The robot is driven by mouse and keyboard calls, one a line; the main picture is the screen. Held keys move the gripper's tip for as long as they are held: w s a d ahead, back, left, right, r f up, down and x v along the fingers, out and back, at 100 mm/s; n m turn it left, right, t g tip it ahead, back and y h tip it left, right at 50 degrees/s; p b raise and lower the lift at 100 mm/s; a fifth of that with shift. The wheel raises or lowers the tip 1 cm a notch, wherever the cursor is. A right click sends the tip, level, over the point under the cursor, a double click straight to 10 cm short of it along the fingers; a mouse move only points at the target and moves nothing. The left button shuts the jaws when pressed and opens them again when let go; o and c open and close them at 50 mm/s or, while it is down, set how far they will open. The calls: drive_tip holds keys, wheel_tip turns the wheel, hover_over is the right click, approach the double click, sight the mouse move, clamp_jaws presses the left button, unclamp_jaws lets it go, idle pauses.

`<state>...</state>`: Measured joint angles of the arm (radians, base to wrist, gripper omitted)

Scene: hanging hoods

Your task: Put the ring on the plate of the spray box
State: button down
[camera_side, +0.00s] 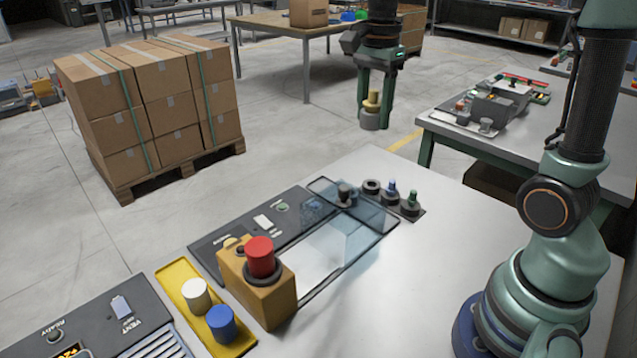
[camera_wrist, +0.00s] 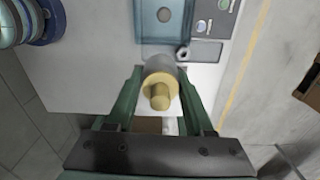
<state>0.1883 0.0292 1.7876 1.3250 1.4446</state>
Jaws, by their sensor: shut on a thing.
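My gripper (camera_side: 374,95) points down at the far end of the bench, near the floor's yellow line. Its fingers are shut on a piece with a stepped brass top and a grey round lower part (camera_wrist: 161,85), held in the air clear of the bench. The side view shows this piece (camera_side: 371,106) as well. A clear blue-tinted box with a dark frame (camera_side: 375,225) is likely the spray box; it also shows in the wrist view (camera_wrist: 143,20). I cannot make out its plate. A small dark ring-like part (camera_side: 372,186) sits beside the box's far end.
Blue (camera_side: 391,192) and green (camera_side: 410,203) knobs stand by the box. A red-topped orange block (camera_side: 258,285) stands at its near side. A yellow tray (camera_side: 182,277) holds white and blue cylinders.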

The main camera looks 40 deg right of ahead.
drive_tip(key=w+a+n, duration=0.2)
drive_tip(key=a+n, duration=0.2)
drive_tip(key=a, duration=0.5)
drive_tip(key=n, duration=0.3)
hover_over(300, 267)
wheel_tip(300, 267, down, 24)
drive_tip(key=shift+r, duration=0.2)
drive_tip(key=shift+f, duration=0.55)
idle(0.5)
drive_tip(key=shift+c, duration=1)
unclamp_jaws()
